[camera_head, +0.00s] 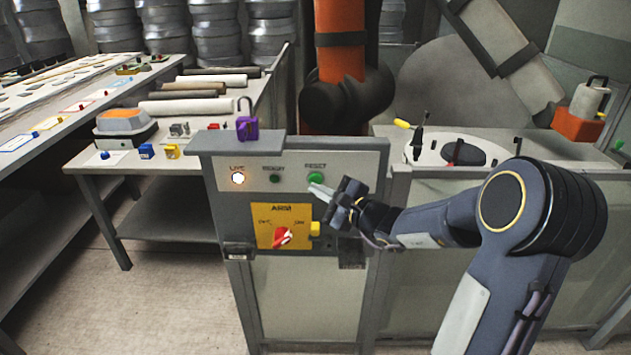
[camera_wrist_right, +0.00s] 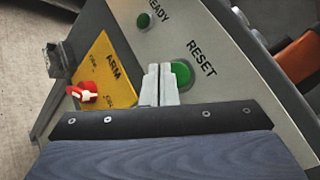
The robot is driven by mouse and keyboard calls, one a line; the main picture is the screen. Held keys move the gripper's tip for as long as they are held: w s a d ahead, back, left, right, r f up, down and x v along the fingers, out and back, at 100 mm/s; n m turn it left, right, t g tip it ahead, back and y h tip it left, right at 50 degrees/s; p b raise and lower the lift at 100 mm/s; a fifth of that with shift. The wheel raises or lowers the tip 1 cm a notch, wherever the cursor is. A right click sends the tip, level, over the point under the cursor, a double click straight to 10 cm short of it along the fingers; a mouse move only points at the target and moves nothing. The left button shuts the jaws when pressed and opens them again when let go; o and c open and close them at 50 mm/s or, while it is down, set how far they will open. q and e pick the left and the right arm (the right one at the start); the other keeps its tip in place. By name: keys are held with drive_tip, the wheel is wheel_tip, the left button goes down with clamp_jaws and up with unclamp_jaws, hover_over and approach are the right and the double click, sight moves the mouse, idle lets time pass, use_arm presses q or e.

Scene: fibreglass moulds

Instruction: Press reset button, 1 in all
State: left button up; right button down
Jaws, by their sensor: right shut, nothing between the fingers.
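The green reset button (camera_head: 316,179) sits on the sloping grey control panel (camera_head: 345,166), under its RESET label. In the right wrist view the green button (camera_wrist_right: 181,73) shows just right of the fingertips, with RESET printed beside it. My right gripper (camera_head: 313,188) is shut and empty, its tips just below the button in the head view. In the right wrist view its closed fingers (camera_wrist_right: 159,86) point at the panel left of the button. Whether they touch the panel or the button, I cannot tell. My left gripper is not in view.
A lit LIVE lamp (camera_head: 237,178) and a green READY lamp (camera_head: 275,179) share the panel. Below is a yellow ARM plate (camera_head: 264,232) with a red rotary switch (camera_head: 283,236).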

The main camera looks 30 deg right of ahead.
drive_tip(key=shift+w+d, duration=0.1)
drive_tip(key=shift+w, duration=0.05)
idle(0.4)
drive_tip(key=shift+w+d+b, duration=0.15)
drive_tip(key=shift+w+b, duration=0.05)
drive_tip(key=shift+b, duration=0.1)
drive_tip(key=shift+w+d, duration=0.2)
drive_tip(key=shift+w, duration=0.15)
idle(0.6)
idle(0.4)
drive_tip(key=shift+s+a+b, duration=0.45)
drive_tip(key=shift+s+b, duration=0.25)
drive_tip(key=shift+b, duration=0.1)
